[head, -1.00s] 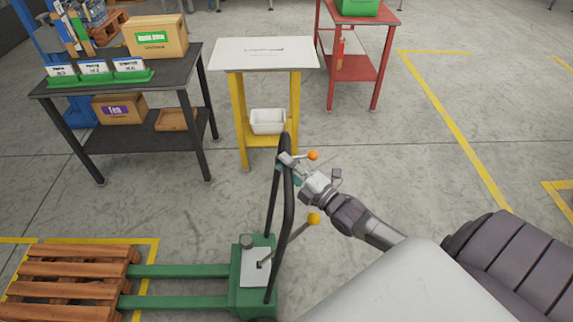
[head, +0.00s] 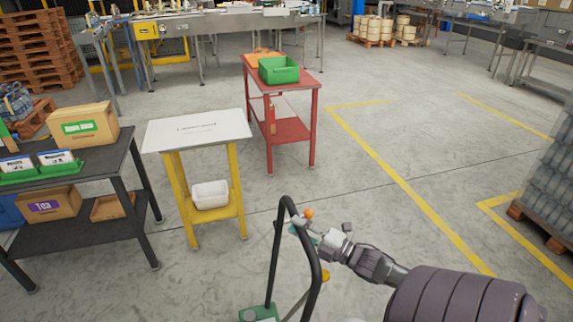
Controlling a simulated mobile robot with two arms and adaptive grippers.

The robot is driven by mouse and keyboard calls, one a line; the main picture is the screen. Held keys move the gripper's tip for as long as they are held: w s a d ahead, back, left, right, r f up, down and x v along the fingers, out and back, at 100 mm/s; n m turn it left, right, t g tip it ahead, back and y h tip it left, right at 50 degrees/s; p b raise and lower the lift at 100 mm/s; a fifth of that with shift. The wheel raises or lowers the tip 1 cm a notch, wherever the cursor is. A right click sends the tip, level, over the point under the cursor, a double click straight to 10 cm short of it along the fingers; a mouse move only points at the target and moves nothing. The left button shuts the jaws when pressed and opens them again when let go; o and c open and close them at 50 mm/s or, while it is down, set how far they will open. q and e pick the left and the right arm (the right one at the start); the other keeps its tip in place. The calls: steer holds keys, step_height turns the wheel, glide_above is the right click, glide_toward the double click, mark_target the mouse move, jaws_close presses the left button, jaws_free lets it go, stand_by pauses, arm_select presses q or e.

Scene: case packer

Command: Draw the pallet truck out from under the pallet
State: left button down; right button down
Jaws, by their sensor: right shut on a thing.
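The pallet truck shows at the bottom centre of the head view, with its black loop handle (head: 274,262) upright and part of its green body (head: 259,314) at the lower edge. My right gripper (head: 302,227) is shut on the handle near its top, beside a small orange knob (head: 308,213). The truck's forks and the pallet are out of frame. My left gripper is not in view.
A black table (head: 110,178) with boxes stands at left, beside a yellow-legged white table (head: 197,130). A red table (head: 292,130) stands behind. A wrapped pallet load (head: 552,185) is at right. Open floor with yellow lines (head: 400,188) lies between.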

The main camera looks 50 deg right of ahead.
steer(key=shift+w+a+y, duration=0.2)
steer(key=shift+w+a, duration=0.15)
steer(key=shift+a, duration=0.25)
steer(key=shift+w+a+y, duration=0.2)
steer(key=shift+w+a, duration=0.1)
steer(key=shift+a, duration=0.25)
steer(key=c, duration=1.3)
jaws_free()
steer(key=shift+w+a, duration=0.1)
steer(key=shift+o, duration=1.9)
steer(key=shift+s+d, duration=0.3)
steer(key=shift+d, duration=0.2)
steer(key=v, duration=1.2)
steer(key=shift+a, duration=0.1)
